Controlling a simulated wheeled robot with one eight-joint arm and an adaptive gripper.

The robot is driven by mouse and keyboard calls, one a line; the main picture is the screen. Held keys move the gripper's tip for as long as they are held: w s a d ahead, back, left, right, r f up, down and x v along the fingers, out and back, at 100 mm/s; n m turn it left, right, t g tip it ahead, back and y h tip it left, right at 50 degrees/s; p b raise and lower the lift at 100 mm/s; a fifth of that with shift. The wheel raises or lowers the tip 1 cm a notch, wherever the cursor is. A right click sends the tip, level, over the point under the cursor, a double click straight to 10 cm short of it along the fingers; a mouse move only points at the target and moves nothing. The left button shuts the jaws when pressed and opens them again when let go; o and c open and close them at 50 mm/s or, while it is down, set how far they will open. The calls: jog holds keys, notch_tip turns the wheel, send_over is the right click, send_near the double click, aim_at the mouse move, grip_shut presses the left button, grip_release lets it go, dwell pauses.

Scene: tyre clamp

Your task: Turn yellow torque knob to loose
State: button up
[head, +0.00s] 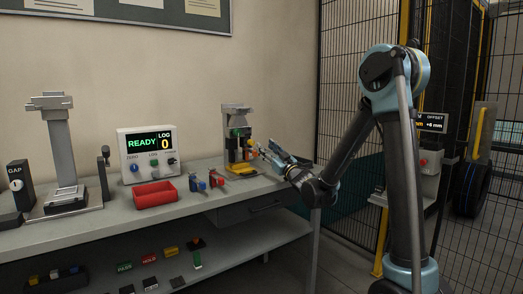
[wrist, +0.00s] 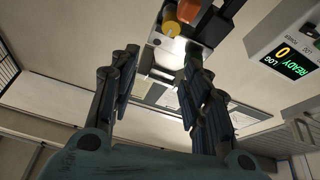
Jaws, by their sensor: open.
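The yellow torque knob (wrist: 171,28) shows at the top of the wrist view, on a grey and black fixture beside an orange-red part (wrist: 187,11). In the head view the fixture (head: 236,118) stands at the right end of the bench, with small coloured parts on its front; the knob is too small there to read its setting. My gripper (wrist: 161,52) is open and empty, its two fingers apart. The knob lies beyond the fingertips, roughly between their lines. In the head view my gripper (head: 270,153) is just right of the fixture.
A white READY/LOG display box (head: 151,152) stands left on the bench and shows at the right in the wrist view (wrist: 292,50). A red tray (head: 155,194) and small blue and red clamps (head: 205,180) lie nearer. A mesh fence (head: 345,60) stands behind my arm.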

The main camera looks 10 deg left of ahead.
jog(key=shift+s+d, duration=0.55)
jog(key=shift+d, duration=0.15)
